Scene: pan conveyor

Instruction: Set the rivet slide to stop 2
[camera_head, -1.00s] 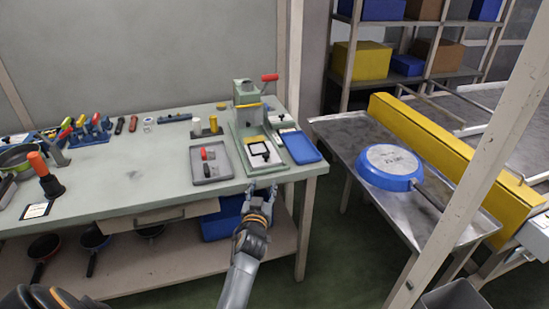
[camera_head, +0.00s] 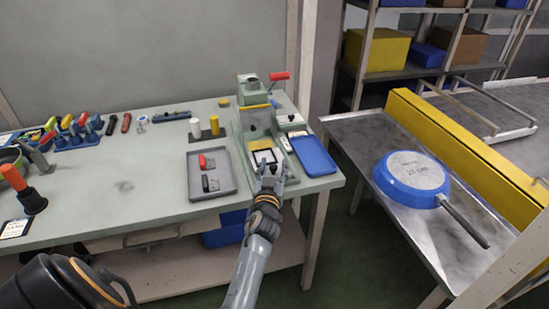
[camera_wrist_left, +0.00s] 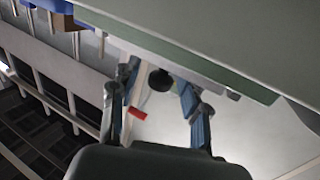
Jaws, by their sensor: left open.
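The green rivet press (camera_head: 250,88) with a red-handled lever (camera_head: 279,76) stands near the right end of the bench. Its slide bed (camera_head: 240,150) runs toward the front edge and carries a yellow plate and a white, black-framed plate (camera_head: 263,157). My left gripper (camera_head: 271,176) is open at the front end of this bed and hides part of it. In the left wrist view, a round black knob (camera_wrist_left: 160,80) shows between the spread fingers of my left gripper (camera_wrist_left: 157,112), apart from both. Stop marks are too small to read. My right gripper is not in view.
A grey tray (camera_head: 226,186) with red and black handles lies left of the press. A blue tray (camera_head: 314,156) lies to its right. A blue pan (camera_head: 412,178) rests on the metal side table (camera_head: 350,133). The bench's middle is clear.

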